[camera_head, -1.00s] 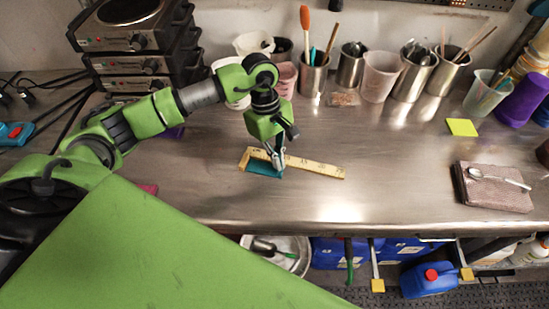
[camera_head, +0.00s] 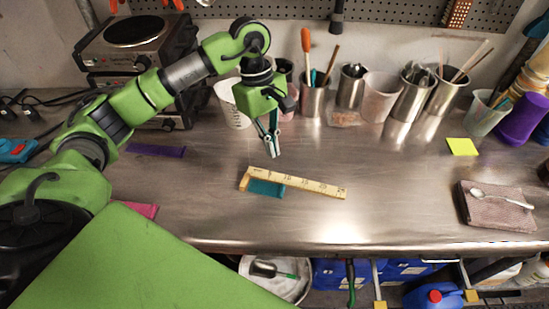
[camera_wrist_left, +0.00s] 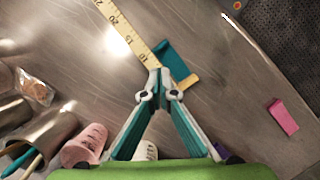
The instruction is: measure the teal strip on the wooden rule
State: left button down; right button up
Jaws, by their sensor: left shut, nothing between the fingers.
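The teal strip (camera_head: 266,187) lies flat on the steel bench along the near edge of the wooden rule (camera_head: 300,183), at the rule's left end, beside its end stop. In the left wrist view the strip (camera_wrist_left: 172,62) lies alongside the rule (camera_wrist_left: 127,32), with its end close to the stop; whether they touch is hard to tell. My left gripper (camera_head: 275,155) is above and behind the rule, fingers pointing down, shut and empty. The left wrist view also shows its closed fingertips (camera_wrist_left: 159,70). My right gripper is in neither view.
A purple strip (camera_head: 156,150) and a pink strip (camera_head: 143,210) lie to the left. Metal cups (camera_head: 313,97) and plastic beakers (camera_head: 380,92) line the back. A folded cloth (camera_head: 490,212) with a spoon is at the right. The bench between is clear.

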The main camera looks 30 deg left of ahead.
aim_at(279, 181)
pick_arm(q)
jog(key=w+a+f+m+b, duration=0.1)
jog(key=w+a+f+m, duration=0.1)
jog(key=w+a, duration=0.2)
jog(key=p+x, duration=0.3)
jog(key=x, duration=0.5)
jog(key=shift+s+a+f, duration=0.1)
jog(key=shift+f, duration=0.15)
jog(key=d, duration=0.1)
jog(key=s+p, duration=0.1)
jog(key=d+p, duration=0.1)
jog(key=shift+s+d+f, duration=0.25)
jog(key=shift+d, duration=0.1)
jog(key=shift+s+d+p, duration=0.25)
jog(key=shift+d+p, duration=0.15)
jog(key=shift+p, duration=0.05)
jog(key=shift+f, duration=0.15)
